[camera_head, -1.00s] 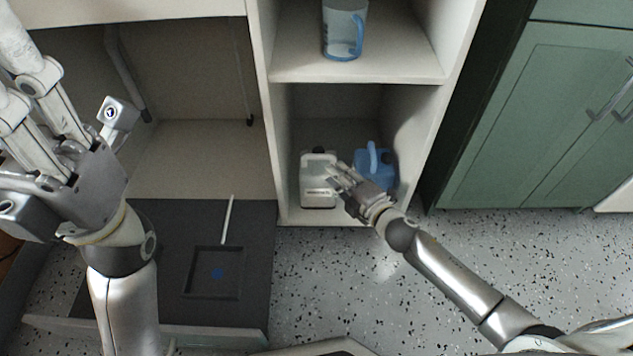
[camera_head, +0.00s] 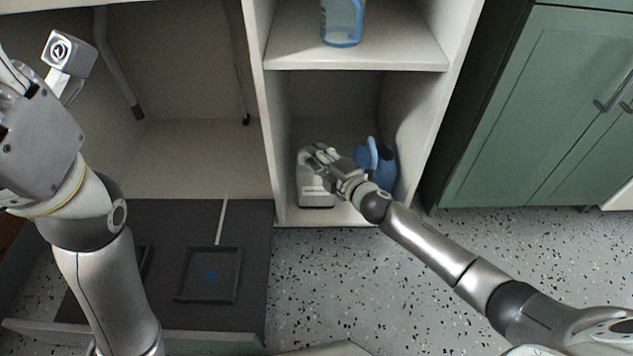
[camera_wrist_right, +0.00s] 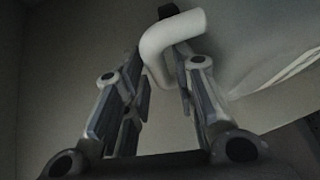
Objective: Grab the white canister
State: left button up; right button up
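The white canister (camera_head: 316,198) stands upright at the left of the low cupboard compartment, its top partly hidden by my right gripper. My right gripper (camera_head: 318,155) reaches in from the right and is over the canister's top. In the right wrist view the canister's white handle (camera_wrist_right: 160,42) lies between the fingertips of my right gripper (camera_wrist_right: 162,70). The fingers are apart with a gap beside the handle, so the gripper looks open. My left gripper is at the left edge of the head view, mostly cut off, its fingertips out of frame.
A blue jug (camera_head: 384,165) stands close to the right of the canister, partly behind my right wrist. A clear container with blue trim (camera_head: 342,25) is on the shelf (camera_head: 355,58) above. An open drawer with a dark tray (camera_head: 208,275) lies at the lower left. Green cabinet doors (camera_head: 545,120) are at right.

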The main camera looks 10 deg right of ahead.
grip_shut()
dwell(0.4)
jog(key=shift+w+a+r, duration=0.1)
jog(key=shift+r, duration=0.25)
